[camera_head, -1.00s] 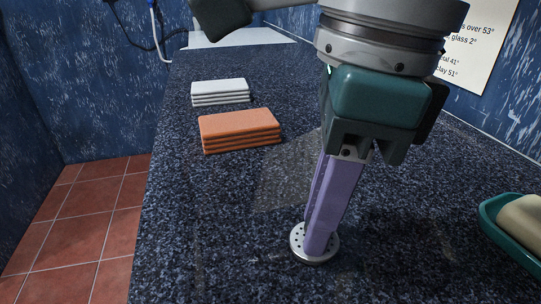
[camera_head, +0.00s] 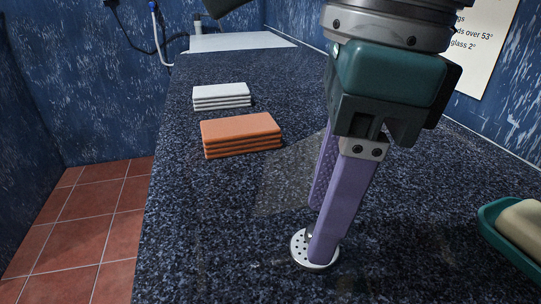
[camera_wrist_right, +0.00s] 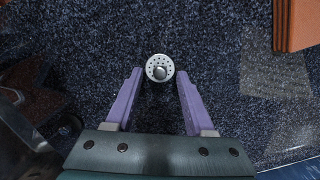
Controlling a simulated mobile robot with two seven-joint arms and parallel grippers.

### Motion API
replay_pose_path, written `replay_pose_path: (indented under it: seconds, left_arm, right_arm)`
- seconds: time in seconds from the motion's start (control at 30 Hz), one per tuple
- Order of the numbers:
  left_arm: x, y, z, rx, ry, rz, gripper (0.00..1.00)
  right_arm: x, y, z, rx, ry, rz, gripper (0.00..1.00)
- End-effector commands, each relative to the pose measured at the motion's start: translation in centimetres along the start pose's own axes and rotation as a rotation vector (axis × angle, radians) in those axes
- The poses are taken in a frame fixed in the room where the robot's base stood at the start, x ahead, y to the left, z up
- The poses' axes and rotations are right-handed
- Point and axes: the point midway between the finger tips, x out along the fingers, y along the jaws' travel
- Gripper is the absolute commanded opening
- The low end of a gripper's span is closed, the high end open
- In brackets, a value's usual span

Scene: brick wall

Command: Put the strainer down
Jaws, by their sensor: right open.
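The strainer (camera_head: 300,252) is a small round silver disc with holes and a central knob. It lies flat on the dark speckled counter near the front middle in the head view. My right gripper (camera_head: 318,240), with purple fingers and a green body, reaches down over it, and the near finger hides part of its right side. In the right wrist view, the strainer (camera_wrist_right: 160,68) shows between and just beyond the fingertips, with a gap on each side. The right gripper (camera_wrist_right: 160,88) is open and empty. My left gripper is not in view.
A green dish (camera_head: 492,222) with a beige bar (camera_head: 524,222) stands at the right edge. The counter left of the strainer is clear.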

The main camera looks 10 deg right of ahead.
Motion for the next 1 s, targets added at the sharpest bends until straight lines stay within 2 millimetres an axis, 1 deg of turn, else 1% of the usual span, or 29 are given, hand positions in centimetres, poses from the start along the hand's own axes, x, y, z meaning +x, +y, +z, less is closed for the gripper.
replay_pose_path:
  seconds: [0.03,0.2,0.3,0.43,0.5,0.6,1.0]
  left_arm:
    - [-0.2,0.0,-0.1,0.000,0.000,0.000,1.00]
    - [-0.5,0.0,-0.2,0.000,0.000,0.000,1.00]
    - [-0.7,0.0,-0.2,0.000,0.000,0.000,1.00]
    - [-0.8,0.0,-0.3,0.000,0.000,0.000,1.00]
    - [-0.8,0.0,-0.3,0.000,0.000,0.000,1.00]
    - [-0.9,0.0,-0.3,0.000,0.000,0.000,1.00]
    - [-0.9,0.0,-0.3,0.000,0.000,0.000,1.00]
  right_arm:
    - [-1.2,-0.1,0.1,0.000,-0.004,-0.005,0.54]
    - [-5.2,-0.1,0.1,-0.001,-0.004,-0.006,0.54]
    - [-7.4,-0.1,0.1,0.000,-0.005,-0.006,0.54]
    - [-9.3,-0.1,0.1,0.000,-0.003,-0.004,0.54]
    - [-10.0,0.0,0.1,-0.001,-0.002,-0.003,0.54]
    - [-10.5,0.0,0.0,-0.001,-0.002,-0.002,0.54]
    - [-10.6,0.0,0.0,-0.001,-0.001,-0.001,0.54]
